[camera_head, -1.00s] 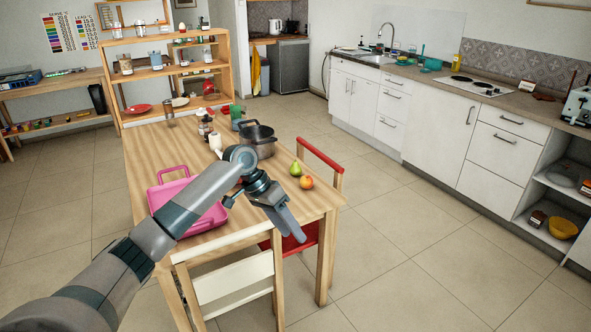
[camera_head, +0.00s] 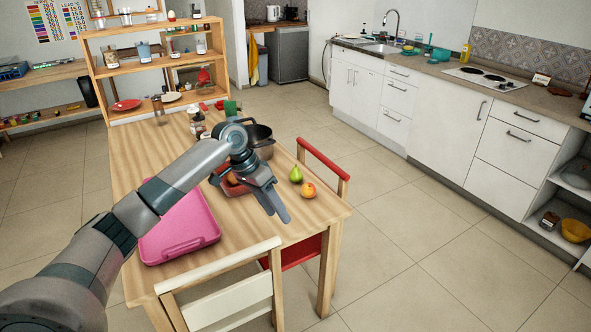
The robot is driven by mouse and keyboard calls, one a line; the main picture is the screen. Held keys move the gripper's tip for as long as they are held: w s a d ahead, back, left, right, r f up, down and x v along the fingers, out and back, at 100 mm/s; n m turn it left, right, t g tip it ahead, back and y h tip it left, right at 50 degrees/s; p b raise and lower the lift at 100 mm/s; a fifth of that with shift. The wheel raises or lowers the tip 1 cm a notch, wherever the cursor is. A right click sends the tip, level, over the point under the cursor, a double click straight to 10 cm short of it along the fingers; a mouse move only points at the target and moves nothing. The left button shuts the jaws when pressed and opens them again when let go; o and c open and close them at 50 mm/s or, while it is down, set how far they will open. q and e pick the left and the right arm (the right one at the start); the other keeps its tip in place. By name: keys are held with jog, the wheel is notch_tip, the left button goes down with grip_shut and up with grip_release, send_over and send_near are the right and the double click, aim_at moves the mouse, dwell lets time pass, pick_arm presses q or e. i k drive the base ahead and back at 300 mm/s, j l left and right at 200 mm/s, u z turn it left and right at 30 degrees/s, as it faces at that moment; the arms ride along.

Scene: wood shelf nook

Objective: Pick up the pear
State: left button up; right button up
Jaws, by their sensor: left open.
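The green pear (camera_head: 296,174) stands upright on the wooden table (camera_head: 135,180), near its right edge. My left gripper (camera_head: 279,210) is above the table, a little to the left of and nearer than the pear. It is open, its fingers point down and to the right, and it is apart from the pear. My right gripper does not show.
A pink box (camera_head: 180,225) lies on the table under my left arm. A red container (camera_head: 236,187) and a dark pot (camera_head: 262,143) stand behind the gripper. A red-backed chair (camera_head: 325,161) borders the table's right side, and a white chair (camera_head: 232,305) stands in front.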

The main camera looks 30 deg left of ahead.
aim_at(296, 176)
jog(key=i+j, duration=1.1)
jog(key=i, duration=0.1)
